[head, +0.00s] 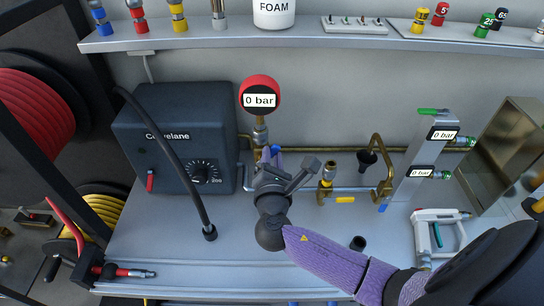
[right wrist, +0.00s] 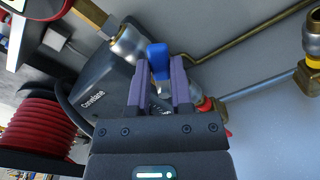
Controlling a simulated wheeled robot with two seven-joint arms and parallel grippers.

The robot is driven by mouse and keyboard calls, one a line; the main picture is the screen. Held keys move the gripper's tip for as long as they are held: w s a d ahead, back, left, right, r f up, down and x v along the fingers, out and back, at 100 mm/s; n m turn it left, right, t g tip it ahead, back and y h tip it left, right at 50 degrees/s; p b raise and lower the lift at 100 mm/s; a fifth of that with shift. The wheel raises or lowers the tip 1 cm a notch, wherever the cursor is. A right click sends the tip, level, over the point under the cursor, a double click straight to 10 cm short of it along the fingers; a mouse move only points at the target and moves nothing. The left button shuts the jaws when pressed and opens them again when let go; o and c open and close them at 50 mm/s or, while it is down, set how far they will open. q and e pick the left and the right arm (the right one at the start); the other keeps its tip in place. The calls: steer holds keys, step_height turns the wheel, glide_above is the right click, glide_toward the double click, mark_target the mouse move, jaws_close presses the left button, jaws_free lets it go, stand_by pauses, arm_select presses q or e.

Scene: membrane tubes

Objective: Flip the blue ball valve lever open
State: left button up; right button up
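The blue valve lever (right wrist: 157,58) shows between my right gripper's fingertips in the right wrist view, with a small gap on each side. In the head view only a small blue part (head: 276,149) shows below the gauge, beside the purple fingers. My right gripper (right wrist: 159,75) is open around the lever; in the head view (head: 270,158) it reaches in from the lower right and hides most of the valve. I cannot tell whether either finger touches the lever. My left gripper is not in view.
A round red gauge (head: 260,95) reading 0 bar stands just above the lever. The dark Convelane box (head: 175,138) is close on the left, with a black hose in front. Brass pipes (head: 380,160) and a grey manifold (head: 421,150) stand right. A shelf (head: 210,38) crosses above.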

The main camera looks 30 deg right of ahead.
jaws_close()
steer(key=shift+r, duration=0.1)
steer(key=n+p, duration=0.1)
steer(key=a+n+p, duration=0.1)
steer(key=n+p, duration=0.1)
steer(key=w+r+n+p, duration=0.1)
steer(key=shift+a, duration=0.15)
steer(key=shift+w+a+f+n+p, duration=0.1)
steer(key=shift+a+n+p, duration=0.1)
steer(key=shift+n+p, duration=0.3)
steer(key=shift+w+a+n+p, duration=0.15)
steer(key=shift+n+p, duration=0.15)
steer(key=shift+n, duration=0.4)
steer(key=shift+s, duration=0.1)
